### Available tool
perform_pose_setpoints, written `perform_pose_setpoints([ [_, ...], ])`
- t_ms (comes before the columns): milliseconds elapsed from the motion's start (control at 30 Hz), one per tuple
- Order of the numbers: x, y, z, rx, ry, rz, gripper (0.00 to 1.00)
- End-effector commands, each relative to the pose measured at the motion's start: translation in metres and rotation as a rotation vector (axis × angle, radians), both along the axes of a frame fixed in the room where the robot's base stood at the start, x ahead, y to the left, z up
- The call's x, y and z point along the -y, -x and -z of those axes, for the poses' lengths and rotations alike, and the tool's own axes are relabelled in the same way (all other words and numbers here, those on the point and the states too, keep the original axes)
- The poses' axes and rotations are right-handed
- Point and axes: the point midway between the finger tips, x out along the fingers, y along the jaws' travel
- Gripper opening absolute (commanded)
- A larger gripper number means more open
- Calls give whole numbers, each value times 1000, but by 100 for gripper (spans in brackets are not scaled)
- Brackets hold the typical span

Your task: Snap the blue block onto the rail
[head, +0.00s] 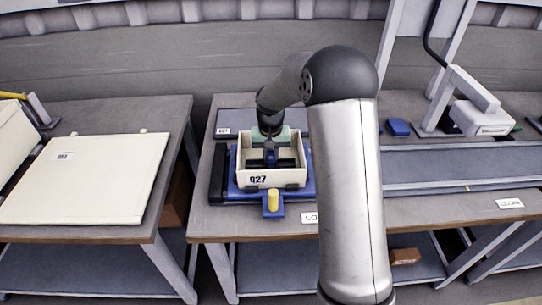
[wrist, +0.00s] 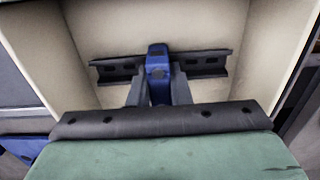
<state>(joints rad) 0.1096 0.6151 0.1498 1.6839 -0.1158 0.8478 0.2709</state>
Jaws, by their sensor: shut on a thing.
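The blue block (wrist: 157,52) is between the two dark fingers of my gripper (wrist: 158,95) in the wrist view. My gripper is shut on it. The dark rail (wrist: 115,69) runs crosswise inside the cream bin, showing on both sides of the block. The block overlaps the rail's middle; I cannot tell whether it is seated or only held against it. In the head view my gripper (head: 270,158) reaches down into the cream bin (head: 262,180) marked 027 or Q27, and the block is mostly hidden there.
The bin sits on a blue fixture (head: 306,187) with a yellow peg (head: 272,200) at its front. Another blue piece (head: 397,127) lies on the bench to the right. A long grey-blue track (head: 450,165) fills the right side. A cream panel (head: 85,180) lies on the left table.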

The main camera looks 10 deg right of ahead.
Motion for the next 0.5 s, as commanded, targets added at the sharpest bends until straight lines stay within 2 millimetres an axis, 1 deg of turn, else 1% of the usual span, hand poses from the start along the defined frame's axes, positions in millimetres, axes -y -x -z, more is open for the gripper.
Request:
perform_pose_setpoints([
  [33,1,8,21,-29,0,1,0],
  [67,1,8,21,-29,0,1,0],
  [100,1,8,21,-29,0,1,28],
  [133,1,8,21,-29,0,1,36],
  [300,1,7,19,-28,0,1,36],
  [367,1,7,16,-27,0,1,36],
  [433,1,7,8,-25,0,2,36],
  [467,1,7,3,-25,1,2,38],
  [500,1,8,-4,-24,0,2,43],
])
